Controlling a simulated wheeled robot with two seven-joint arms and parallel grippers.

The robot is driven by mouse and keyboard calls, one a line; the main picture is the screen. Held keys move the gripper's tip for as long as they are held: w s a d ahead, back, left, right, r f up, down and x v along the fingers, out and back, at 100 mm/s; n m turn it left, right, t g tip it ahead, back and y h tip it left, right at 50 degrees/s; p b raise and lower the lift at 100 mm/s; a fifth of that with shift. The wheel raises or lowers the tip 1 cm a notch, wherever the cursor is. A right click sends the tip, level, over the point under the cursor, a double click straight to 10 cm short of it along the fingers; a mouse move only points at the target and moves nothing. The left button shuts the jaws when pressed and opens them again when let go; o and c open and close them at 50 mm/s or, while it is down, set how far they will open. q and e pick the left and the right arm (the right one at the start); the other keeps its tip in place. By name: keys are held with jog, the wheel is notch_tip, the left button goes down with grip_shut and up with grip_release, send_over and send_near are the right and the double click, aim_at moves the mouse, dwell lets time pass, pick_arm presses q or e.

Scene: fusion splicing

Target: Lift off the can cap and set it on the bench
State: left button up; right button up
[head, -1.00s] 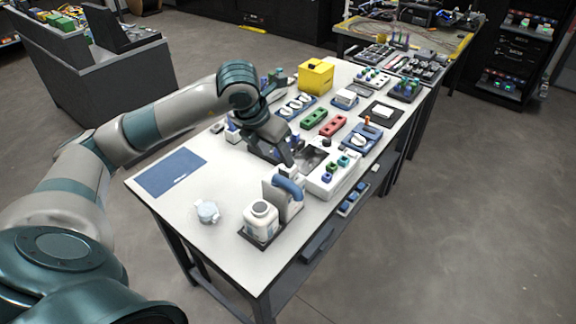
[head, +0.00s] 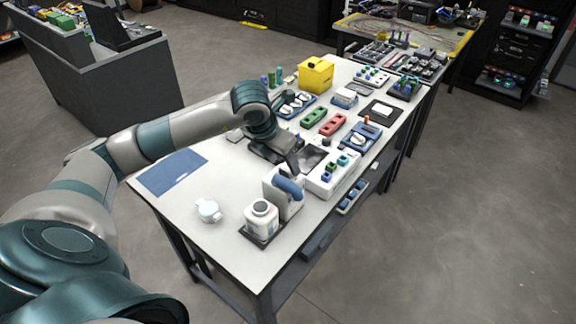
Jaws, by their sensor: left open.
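A white can (head: 262,224) with a grey cap (head: 261,206) on top stands upright near the front edge of the bench (head: 180,212), on a dark tray (head: 262,241). My left gripper (head: 292,163) hangs over the bench behind the can, close to the upright stand with a blue curved part (head: 289,186). It is apart from the cap and looks empty. Its fingertips are small and partly hidden, so their exact gap is hard to see. My right gripper is out of view.
A clear round dish (head: 208,210) lies left of the can. A blue mat (head: 172,171) lies at the bench's left end. A white device with coloured blocks (head: 333,173) stands right of the gripper. Bare bench surrounds the dish.

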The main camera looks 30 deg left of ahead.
aim_at(288, 170)
pick_arm(q)
jog(key=shift+w+d+f, duration=0.1)
jog(key=shift+w+f, duration=0.15)
jog(key=shift+f, duration=0.2)
jog(key=shift+w+f, duration=0.15)
jog(key=shift+f, duration=0.45)
jog(key=shift+w, duration=0.1)
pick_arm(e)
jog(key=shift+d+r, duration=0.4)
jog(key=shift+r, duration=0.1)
pick_arm(q)
jog(key=shift+c, duration=0.4)
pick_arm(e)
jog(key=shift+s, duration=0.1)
pick_arm(q)
jog(key=c, duration=1)
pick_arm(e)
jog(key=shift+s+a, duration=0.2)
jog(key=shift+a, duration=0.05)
